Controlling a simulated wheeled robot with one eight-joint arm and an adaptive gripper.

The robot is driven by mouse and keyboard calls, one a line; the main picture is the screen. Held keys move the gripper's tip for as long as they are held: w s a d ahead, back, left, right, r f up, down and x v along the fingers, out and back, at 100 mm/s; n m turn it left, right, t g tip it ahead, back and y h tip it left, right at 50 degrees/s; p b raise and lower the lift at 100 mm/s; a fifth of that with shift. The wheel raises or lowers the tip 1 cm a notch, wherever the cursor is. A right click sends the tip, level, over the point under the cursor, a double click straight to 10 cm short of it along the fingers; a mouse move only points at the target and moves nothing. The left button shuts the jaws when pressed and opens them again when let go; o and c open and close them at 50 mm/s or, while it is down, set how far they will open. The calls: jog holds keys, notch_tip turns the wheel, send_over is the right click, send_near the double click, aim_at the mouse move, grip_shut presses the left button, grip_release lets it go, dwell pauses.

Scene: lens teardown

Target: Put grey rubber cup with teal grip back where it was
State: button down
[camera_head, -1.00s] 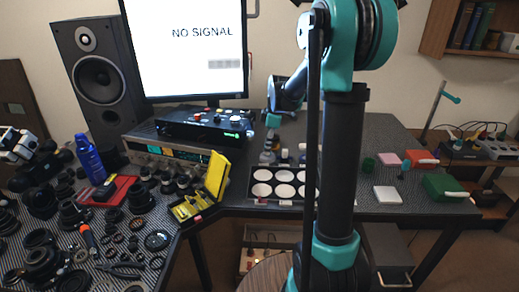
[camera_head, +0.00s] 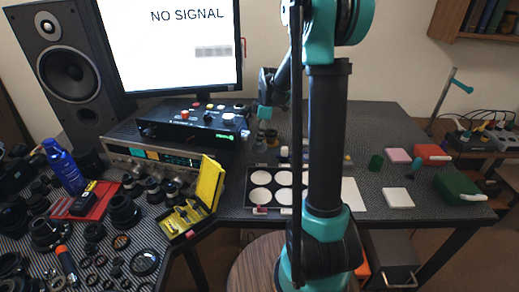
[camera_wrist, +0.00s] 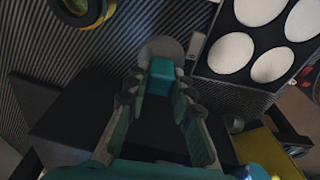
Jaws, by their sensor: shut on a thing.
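The grey rubber cup (camera_wrist: 161,47) with its teal grip (camera_wrist: 160,76) is in my gripper. In the wrist view my gripper (camera_wrist: 158,88) is shut on the teal grip, and the round grey cup shows just beyond the fingertips. In the head view the teal grip (camera_head: 264,113) shows small below my gripper (camera_head: 265,106), above the back of the bench, right of the black control box. The cup's underside is hidden, and I cannot tell its exact height over the bench.
A black tray with white round wells (camera_head: 250,205) lies on the bench, partly behind my arm. The open yellow case (camera_head: 208,184) stands left of it. The black control box (camera_head: 185,131) sits below the monitor (camera_head: 185,50). A white pad (camera_head: 397,198) and green box (camera_head: 458,187) lie right.

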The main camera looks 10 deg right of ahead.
aim_at(260, 147)
jog(key=shift+f, duration=2.7)
jog(key=c, duration=1.3)
grip_release()
jog(key=shift+f, duration=0.1)
notch_tip(260, 147, up, 12)
jog(key=d, duration=0.2)
jog(key=s+f+m+t, duration=0.1)
jog(key=s+f+m, duration=0.2)
jog(key=s+m, duration=0.2)
jog(key=s+d+f+m+t+h, duration=0.1)
jog(key=s+f+m, duration=0.2)
jog(key=s, duration=0.9)
jog(key=s+d+f+m+t, duration=0.1)
jog(key=s+f+m, duration=0.2)
jog(key=s+m, duration=0.4)
jog(key=shift+s+f+m+t+h, duration=0.15)
jog(key=shift+s+m+t+h, duration=0.25)
jog(key=shift+s, duration=0.65)
